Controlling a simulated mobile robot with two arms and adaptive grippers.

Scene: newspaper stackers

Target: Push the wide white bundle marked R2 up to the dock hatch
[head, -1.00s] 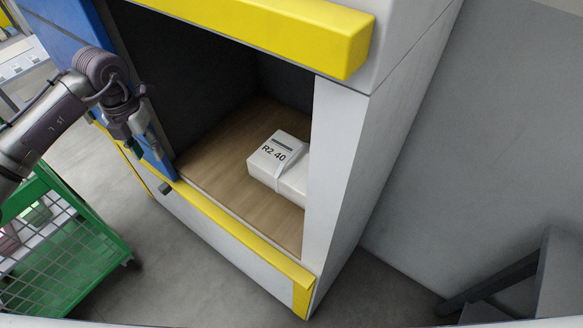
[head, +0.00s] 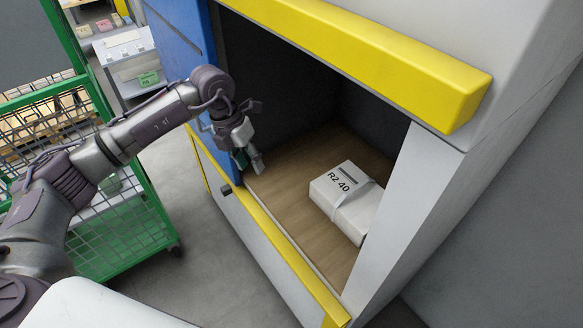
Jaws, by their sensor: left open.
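The white bundle (head: 344,196) marked "R2 40", with a pale strap around it, lies on the brown wooden floor inside the dock hatch (head: 296,212). It sits near the right side of the opening, whose frame stands close beside it. My left gripper (head: 250,167) is open and empty at the left side of the opening, by the edge of the blue door. It is apart from the bundle, with bare wooden floor between them. My right gripper is not in view.
A yellow bar (head: 366,62) juts out above the opening and a yellow sill (head: 272,236) runs along its lower edge. The blue door (head: 184,40) stands at the left. A green mesh cart (head: 138,222) is at the left, below my arm. Grey floor shows between cart and hatch.

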